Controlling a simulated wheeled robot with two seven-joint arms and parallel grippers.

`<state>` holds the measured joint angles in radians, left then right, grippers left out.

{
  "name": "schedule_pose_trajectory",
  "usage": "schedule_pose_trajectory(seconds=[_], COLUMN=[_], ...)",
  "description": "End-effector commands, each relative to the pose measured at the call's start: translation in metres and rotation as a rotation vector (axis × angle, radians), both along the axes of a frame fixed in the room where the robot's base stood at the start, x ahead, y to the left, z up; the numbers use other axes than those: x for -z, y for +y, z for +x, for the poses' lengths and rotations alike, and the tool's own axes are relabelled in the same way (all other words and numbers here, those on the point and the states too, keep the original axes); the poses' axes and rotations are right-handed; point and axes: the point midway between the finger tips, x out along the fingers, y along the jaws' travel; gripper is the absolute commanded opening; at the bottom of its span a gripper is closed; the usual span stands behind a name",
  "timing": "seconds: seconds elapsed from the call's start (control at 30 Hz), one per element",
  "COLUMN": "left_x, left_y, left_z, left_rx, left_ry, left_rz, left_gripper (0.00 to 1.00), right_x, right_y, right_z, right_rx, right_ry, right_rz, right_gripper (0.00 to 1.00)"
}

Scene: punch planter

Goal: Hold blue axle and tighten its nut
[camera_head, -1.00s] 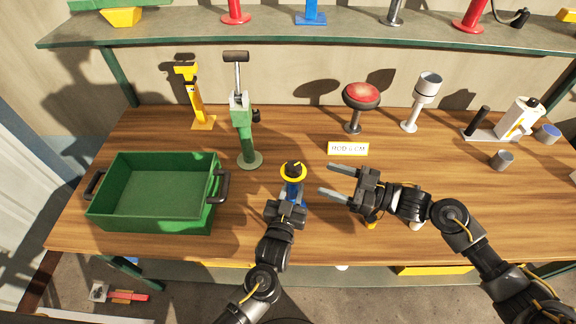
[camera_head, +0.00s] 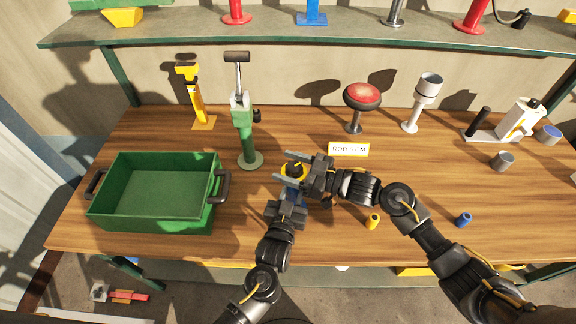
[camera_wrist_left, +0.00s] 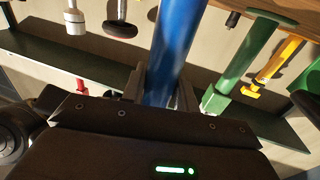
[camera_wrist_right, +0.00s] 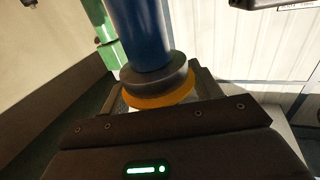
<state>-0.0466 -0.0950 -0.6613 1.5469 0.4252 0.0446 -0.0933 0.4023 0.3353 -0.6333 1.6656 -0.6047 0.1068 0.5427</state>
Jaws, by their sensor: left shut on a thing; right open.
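The blue axle (camera_head: 292,196) stands upright near the table's front middle. It shows large in the left wrist view (camera_wrist_left: 178,50) and in the right wrist view (camera_wrist_right: 140,35). My left gripper (camera_head: 288,203) is shut on the axle below its top. A yellow nut (camera_wrist_right: 160,98) sits at the axle's end beside a dark grey collar (camera_wrist_right: 158,75); in the head view the nut is partly hidden. My right gripper (camera_head: 287,168) is open, its fingers on either side of the nut. I cannot tell whether they touch it.
A green tray (camera_head: 98,212) stands at left and a green post tool (camera_head: 246,146) behind the axle. A small yellow cylinder (camera_head: 373,221) and a blue one (camera_head: 463,219) lie at front right. A label (camera_head: 349,149) and a red-topped stool-like piece (camera_head: 361,97) are behind my right arm.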

Motion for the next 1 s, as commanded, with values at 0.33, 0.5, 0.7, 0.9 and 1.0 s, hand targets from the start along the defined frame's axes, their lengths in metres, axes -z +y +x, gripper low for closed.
schedule_pose_trajectory(seconds=[0.33,0.5,0.7,0.9,1.0], left_x=[-0.0005,-0.0005,-0.0005,-0.0004,-0.0003], left_y=[0.0007,0.0007,0.0006,0.0003,0.0001], left_z=[0.0005,0.0005,0.0005,0.0003,0.0002], left_rx=[-0.002,-0.002,-0.002,-0.001,-0.001], left_ry=[-0.001,-0.001,-0.001,-0.001,-0.001], left_rz=[0.000,0.000,0.000,0.000,0.000], left_gripper=[0.00,0.00,0.00,0.00,0.00], right_x=[-0.0002,-0.0001,0.0002,0.0004,0.0003], right_y=[0.0018,0.0016,0.0017,0.0023,0.0013], right_z=[0.0006,0.0005,0.0003,0.0004,0.0022], right_rx=[0.000,0.000,0.006,0.174,0.282], right_ry=[-0.001,-0.001,0.000,0.002,0.003], right_rz=[0.000,0.000,0.000,0.005,0.005], right_gripper=[0.56,0.34,0.18,0.18,0.18])
